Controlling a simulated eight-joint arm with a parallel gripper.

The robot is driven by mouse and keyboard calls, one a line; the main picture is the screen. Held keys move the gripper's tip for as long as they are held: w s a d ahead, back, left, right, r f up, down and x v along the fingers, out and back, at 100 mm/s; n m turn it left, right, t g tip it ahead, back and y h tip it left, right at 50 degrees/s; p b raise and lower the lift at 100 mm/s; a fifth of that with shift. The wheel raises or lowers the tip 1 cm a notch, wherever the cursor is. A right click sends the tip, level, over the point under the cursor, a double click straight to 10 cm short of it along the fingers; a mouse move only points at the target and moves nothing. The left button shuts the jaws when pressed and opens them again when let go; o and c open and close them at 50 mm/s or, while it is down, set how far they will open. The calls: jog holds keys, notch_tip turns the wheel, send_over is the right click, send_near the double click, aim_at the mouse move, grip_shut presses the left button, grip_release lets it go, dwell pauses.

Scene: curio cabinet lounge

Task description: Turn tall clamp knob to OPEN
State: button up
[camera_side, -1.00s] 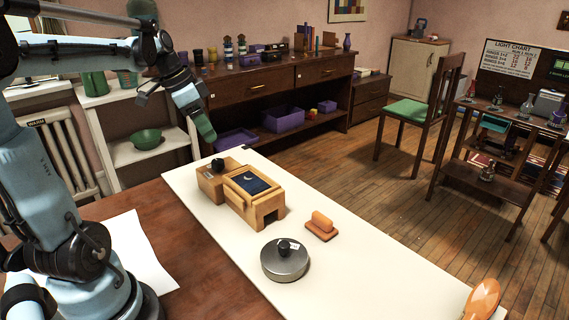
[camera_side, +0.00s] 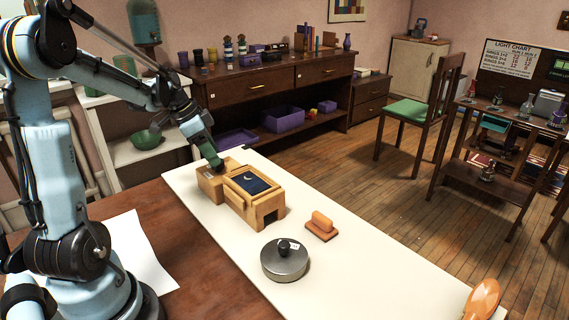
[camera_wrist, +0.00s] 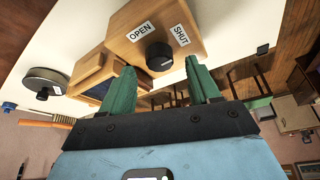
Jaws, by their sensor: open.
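The clamp knob (camera_wrist: 158,56) is a round black knob on a wooden block (camera_wrist: 140,22), which also shows at the far end of the white board in the side view (camera_side: 208,187). White labels reading OPEN (camera_wrist: 141,31) and SHUT (camera_wrist: 180,35) sit on the block beside the knob. My gripper (camera_side: 217,166) points down at the block and hides the knob in the side view. In the wrist view its green fingers (camera_wrist: 160,66) are spread apart, with the knob between their tips; I cannot tell whether they touch it. The knob's pointing direction is unclear.
A wooden box with a dark moon panel (camera_side: 252,184) stands right beside the block. A round metal piece with a black knob (camera_side: 284,262), an orange-brown block (camera_side: 321,227) and an orange paddle (camera_side: 484,298) lie farther along the white board (camera_side: 375,270). The board between them is clear.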

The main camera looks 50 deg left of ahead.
jog(key=shift+x, duration=1.15)
jog(key=shift+c, duration=0.2)
jog(key=c, duration=1)
